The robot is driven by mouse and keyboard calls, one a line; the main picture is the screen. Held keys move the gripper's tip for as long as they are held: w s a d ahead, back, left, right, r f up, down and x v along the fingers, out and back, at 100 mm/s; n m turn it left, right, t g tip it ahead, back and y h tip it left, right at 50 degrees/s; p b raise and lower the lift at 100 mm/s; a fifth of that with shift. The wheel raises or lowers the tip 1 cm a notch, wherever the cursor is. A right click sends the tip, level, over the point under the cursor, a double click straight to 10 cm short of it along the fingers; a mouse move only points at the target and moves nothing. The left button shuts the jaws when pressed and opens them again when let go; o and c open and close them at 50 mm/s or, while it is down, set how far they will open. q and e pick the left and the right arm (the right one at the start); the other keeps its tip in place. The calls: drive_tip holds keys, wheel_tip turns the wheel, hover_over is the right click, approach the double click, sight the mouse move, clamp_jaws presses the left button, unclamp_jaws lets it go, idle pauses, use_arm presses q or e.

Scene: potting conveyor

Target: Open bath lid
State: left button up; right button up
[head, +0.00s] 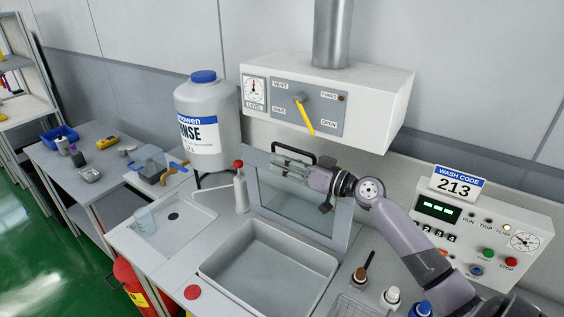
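The bath lid (294,214), a clear pane in a grey frame, stands raised and near upright at the back of the open bath basin (222,268). The basin looks empty. A black handle (296,146) shows at the lid's top edge. My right gripper (282,160) reaches in from the right, its fingers pointing left beside the handle and in front of the lid's upper part. Whether the fingers touch or grip the handle cannot be made out. My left gripper is out of view.
A white spray bottle (241,190) stands left of the lid, before a large rinse container (208,125). A vent box (372,95) hangs above. The control panel (490,235) is at the right. Several bottles stand front right, including a white-capped one (391,297).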

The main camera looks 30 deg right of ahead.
drive_tip(key=v, duration=1.1)
drive_tip(key=shift+s, duration=0.1)
